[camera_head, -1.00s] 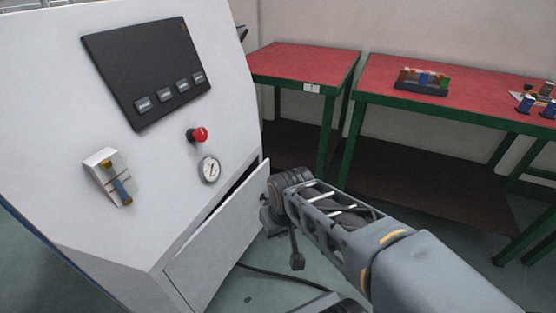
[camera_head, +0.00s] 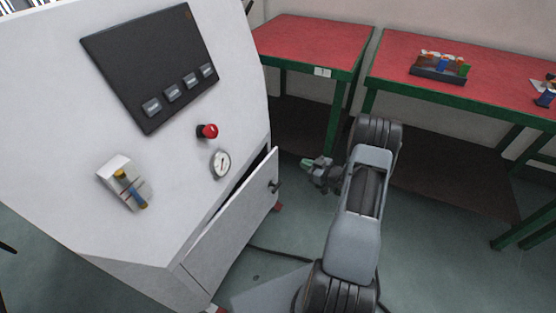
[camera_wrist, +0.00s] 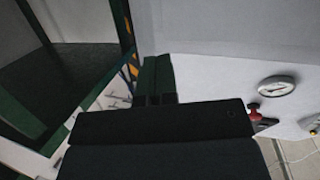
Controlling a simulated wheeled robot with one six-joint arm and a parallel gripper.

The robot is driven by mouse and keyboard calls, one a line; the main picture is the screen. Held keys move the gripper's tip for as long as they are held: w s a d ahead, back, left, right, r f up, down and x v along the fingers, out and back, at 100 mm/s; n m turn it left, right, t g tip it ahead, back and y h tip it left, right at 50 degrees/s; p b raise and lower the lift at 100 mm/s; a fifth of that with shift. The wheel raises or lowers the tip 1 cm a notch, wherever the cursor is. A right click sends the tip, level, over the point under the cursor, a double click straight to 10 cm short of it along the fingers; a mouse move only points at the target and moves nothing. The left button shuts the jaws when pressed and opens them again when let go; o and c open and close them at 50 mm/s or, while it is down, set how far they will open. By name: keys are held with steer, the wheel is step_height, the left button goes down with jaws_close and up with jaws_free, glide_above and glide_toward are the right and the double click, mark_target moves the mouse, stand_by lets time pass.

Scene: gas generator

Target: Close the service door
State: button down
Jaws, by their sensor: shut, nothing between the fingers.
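The service door (camera_head: 232,226) is a white panel low on the front of the white generator cabinet (camera_head: 60,150). It stands slightly ajar, with a dark gap along its top edge. A small dark handle (camera_head: 275,186) sits near its upper right corner. My gripper (camera_head: 308,163) is to the right of the door, apart from it in the head view, its fingers shut and empty. In the wrist view my gripper's dark fingers (camera_wrist: 157,78) are together in front of a pale panel that I cannot surely identify.
The cabinet carries a black panel (camera_head: 150,65), a red button (camera_head: 208,131), a gauge (camera_head: 220,164) and a switch (camera_head: 125,182). Red-topped tables (camera_head: 310,45) stand behind. A cable (camera_head: 280,253) lies on the floor right of the door.

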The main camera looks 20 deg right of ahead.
steer(key=s+f+y, duration=0.2)
steer(key=s, duration=0.1)
steer(key=y+b, duration=0.1)
steer(key=b, duration=0.1)
glide_toward(273, 160)
steer(key=shift+t, duration=0.3)
steer(key=x, duration=0.7)
steer(key=shift+a, duration=0.3)
steer(key=shift+w, duration=0.1)
